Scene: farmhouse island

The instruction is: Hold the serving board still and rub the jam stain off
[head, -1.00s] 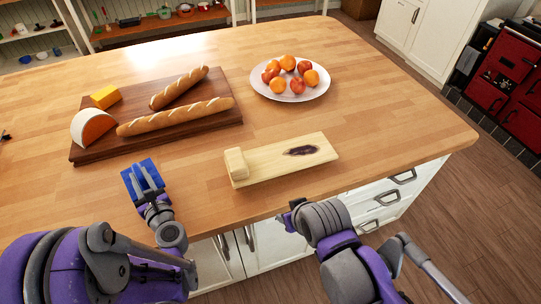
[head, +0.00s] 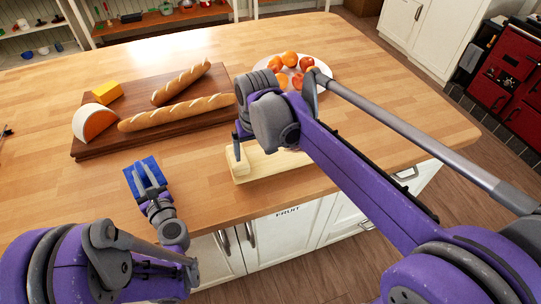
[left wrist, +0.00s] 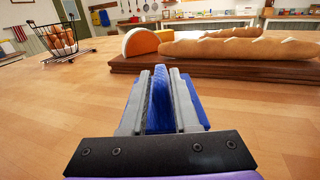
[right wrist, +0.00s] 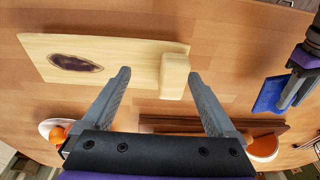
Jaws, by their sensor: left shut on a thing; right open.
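The pale serving board (right wrist: 115,68) lies on the island top. A dark jam stain (right wrist: 75,63) marks one end of it, and a raised pale block (right wrist: 174,76) is at the other end. In the head view my right arm hides the stain and much of the board (head: 245,174). My right gripper (right wrist: 158,78) is open, its fingers pointing at the block end, one on each side of the block; contact cannot be told. My left gripper (left wrist: 160,75) is shut on a blue cloth or sponge (head: 143,176), left of the board; it also shows in the right wrist view (right wrist: 270,95).
A dark brown board (head: 97,147) with two baguettes (head: 180,112), a yellow block (head: 107,92) and a cut cheese (head: 92,122) lies behind the blue thing. A white plate of fruit (head: 325,88) stands beyond the serving board. The island's front edge is close.

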